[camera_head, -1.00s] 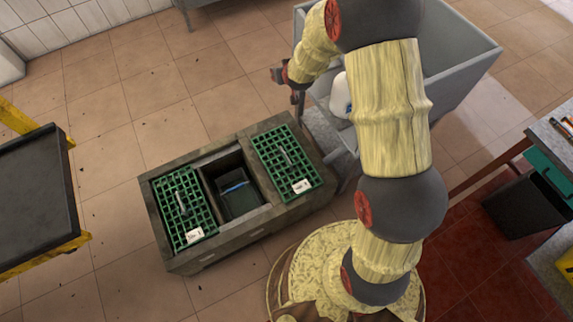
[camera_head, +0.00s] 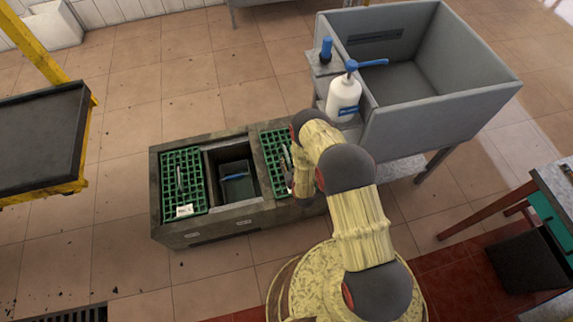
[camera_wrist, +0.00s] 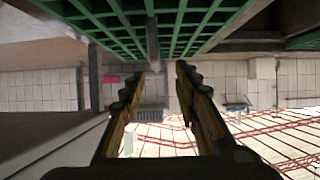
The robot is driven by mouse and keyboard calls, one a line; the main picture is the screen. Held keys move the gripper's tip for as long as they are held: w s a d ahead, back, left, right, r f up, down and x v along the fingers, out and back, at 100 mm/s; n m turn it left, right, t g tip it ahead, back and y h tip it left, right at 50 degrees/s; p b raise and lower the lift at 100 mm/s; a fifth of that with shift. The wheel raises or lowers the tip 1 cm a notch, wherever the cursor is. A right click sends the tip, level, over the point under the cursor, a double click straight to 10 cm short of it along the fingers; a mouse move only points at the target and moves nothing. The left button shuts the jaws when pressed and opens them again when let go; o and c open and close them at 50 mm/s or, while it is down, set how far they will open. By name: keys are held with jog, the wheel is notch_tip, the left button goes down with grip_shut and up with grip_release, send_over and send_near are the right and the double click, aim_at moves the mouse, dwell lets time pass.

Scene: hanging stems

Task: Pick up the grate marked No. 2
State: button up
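Two green lattice grates lie in the top of a grey stone box (camera_head: 215,228). The left grate (camera_head: 196,170) has a grey bar handle and a white tag, too small to read. The right grate (camera_head: 270,145) is partly hidden by my arm, and its tag is hidden now, so its number cannot be read. In the wrist view, a green grate (camera_wrist: 110,25) fills the top. Its grey handle (camera_wrist: 152,45) points down toward the space between my fingertips. My gripper (camera_wrist: 156,84) is open and empty, close to this handle. It is hidden behind my arm in the head view.
An open middle compartment between the grates holds a dark bin (camera_head: 236,190). A grey sink (camera_head: 425,120) with a white pump bottle (camera_head: 343,98) stands behind to the right. A black-topped yellow cart (camera_head: 40,135) stands left. Tiled floor is free in front of the box.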

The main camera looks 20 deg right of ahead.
aim_at(288, 157)
jog(key=shift+s+f, duration=0.4)
jog(key=shift+f, duration=0.25)
jog(key=shift+b+x, duration=0.55)
jog(key=shift+x, duration=0.35)
jog(key=b+x, duration=0.2)
jog(key=x, duration=0.1)
jog(key=b+x, duration=0.1)
jog(key=x, duration=0.1)
jog(key=shift+w+d+r, duration=0.25)
jog(key=shift+w+d, duration=0.1)
jog(key=shift+w, duration=0.1)
jog(key=shift+c, duration=0.6)
grip_shut()
